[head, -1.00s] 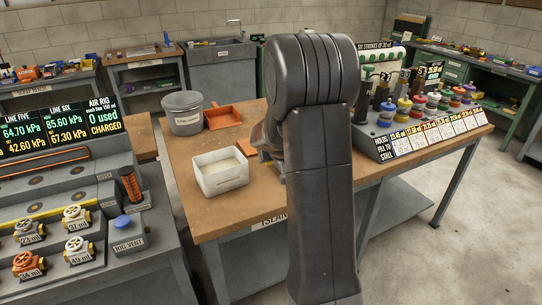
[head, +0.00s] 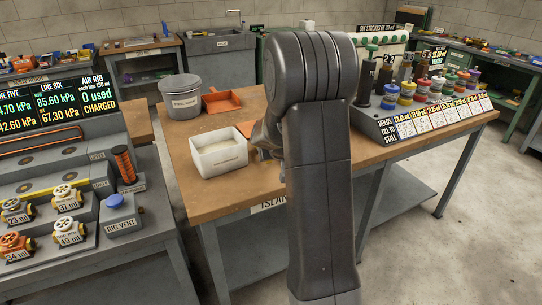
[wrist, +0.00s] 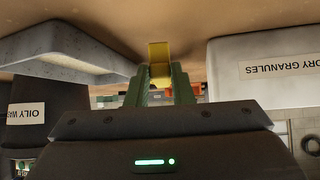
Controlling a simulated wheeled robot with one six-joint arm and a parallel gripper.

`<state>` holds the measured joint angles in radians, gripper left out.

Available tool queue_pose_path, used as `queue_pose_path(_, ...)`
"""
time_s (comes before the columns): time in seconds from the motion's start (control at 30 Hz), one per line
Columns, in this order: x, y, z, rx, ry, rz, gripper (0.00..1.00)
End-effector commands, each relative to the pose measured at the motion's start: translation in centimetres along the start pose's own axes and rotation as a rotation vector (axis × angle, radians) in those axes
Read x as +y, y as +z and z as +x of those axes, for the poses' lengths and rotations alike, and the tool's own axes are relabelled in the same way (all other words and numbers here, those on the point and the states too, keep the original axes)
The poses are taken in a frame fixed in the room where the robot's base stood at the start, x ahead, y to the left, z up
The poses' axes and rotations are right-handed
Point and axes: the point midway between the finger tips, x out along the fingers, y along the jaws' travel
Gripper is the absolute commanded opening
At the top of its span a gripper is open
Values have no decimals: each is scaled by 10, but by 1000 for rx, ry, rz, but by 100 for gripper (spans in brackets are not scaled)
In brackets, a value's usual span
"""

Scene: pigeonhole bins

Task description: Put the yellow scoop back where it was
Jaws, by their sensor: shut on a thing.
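The yellow scoop (wrist: 159,62) shows in the wrist view between the green fingers of my gripper (wrist: 160,80), which is shut on it. Only a short yellow part of the scoop is seen; the tan bench top lies close to it. In the head view my own arm hides the scoop and the fingertips; part of my wrist shows just right of the white tub (head: 220,165). That tub holds pale granules. In the wrist view a white tub with an upside-down label ending "RY GRANULES" (wrist: 265,95) stands to the right of the scoop, apart from it.
A rack of coloured-topped cylinders (head: 420,95) stands at the bench's right. In the wrist view a grey tray (wrist: 75,70) and a dark "OILY WA..." container (wrist: 35,115) lie left.

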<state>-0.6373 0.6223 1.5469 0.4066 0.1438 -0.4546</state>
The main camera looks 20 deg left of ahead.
Motion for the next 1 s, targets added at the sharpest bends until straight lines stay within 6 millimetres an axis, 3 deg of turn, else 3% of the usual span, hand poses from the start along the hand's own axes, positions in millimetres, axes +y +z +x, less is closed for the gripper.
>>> queue_pose_path(0.77, 0, 9, 8, 0, 0, 1, 0)
queue_pose_path(0.8, 0, 8, 7, 0, 0, 1, 27)
queue_pose_path(0.83, 0, 8, 7, 0, 0, 1, 32)
queue_pose_path(1.0, 0, 8, 7, 0, 0, 1, 32)
